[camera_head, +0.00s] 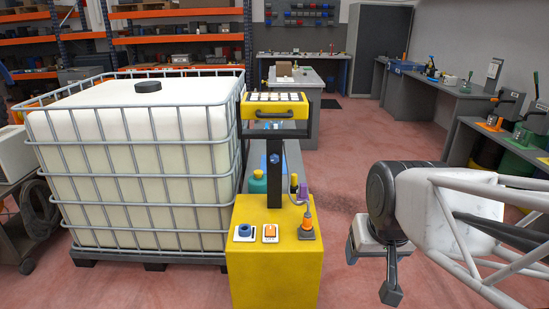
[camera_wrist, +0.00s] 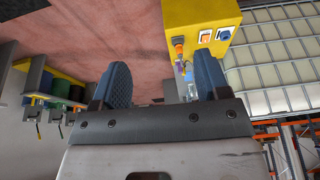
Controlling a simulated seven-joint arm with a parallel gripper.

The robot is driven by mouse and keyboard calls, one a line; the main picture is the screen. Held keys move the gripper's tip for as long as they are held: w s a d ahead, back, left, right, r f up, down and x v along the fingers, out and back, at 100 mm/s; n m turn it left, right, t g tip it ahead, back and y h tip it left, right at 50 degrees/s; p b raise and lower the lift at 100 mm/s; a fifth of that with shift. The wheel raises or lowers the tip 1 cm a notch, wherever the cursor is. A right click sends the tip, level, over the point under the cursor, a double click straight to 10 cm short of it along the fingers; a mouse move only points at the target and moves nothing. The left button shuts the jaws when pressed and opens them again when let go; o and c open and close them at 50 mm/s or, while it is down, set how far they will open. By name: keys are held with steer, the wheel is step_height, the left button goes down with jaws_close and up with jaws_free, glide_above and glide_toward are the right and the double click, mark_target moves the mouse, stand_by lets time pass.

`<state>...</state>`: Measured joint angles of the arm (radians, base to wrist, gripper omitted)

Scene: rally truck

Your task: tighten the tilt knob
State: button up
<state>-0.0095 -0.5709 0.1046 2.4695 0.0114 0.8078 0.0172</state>
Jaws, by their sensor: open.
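A small blue knob (camera_head: 274,158) sits on the dark upright post (camera_head: 273,185) of the yellow stand, below the tilted yellow panel with pale buttons (camera_head: 275,104). I take it as the tilt knob, though no label is readable. My gripper (camera_head: 374,274) hangs at the right, well apart from the stand, with its fingers pointing down. In the wrist view my gripper (camera_wrist: 160,84) shows two blue-padded fingers spread apart with nothing between them but floor. The post knob cannot be made out in the wrist view.
The yellow pedestal (camera_head: 273,280) carries a blue round control (camera_head: 243,231), an orange switch (camera_head: 269,232) and an orange-topped lever (camera_head: 307,225). A caged white tank (camera_head: 130,150) stands close at its left. Workbenches (camera_head: 455,95) line the right wall. The floor between is clear.

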steer(key=w+a+f+t+y, duration=0.1)
steer(key=w+a+t, duration=0.3)
steer(key=w, duration=1.5)
steer(key=w+a+f+t, duration=0.1)
steer(key=w+a+t, duration=0.25)
steer(key=w, duration=1.45)
steer(key=w+a+f+m+t, duration=0.1)
steer(key=w+a+f+t, duration=0.15)
steer(key=w, duration=0.45)
steer(key=w+a+f+t, duration=0.1)
steer(key=w+a+f, duration=0.2)
steer(key=w, duration=0.3)
steer(key=m+t+h, duration=0.1)
steer(key=t, duration=0.2)
glide_toward(275, 159)
steer(key=w, duration=0.2)
steer(key=shift+w+a+f, duration=0.1)
steer(key=shift+w+f, duration=0.05)
steer(key=shift+w, duration=0.25)
steer(key=shift+w, duration=0.2)
steer(key=shift+w, duration=3.7)
steer(key=c, duration=0.9)
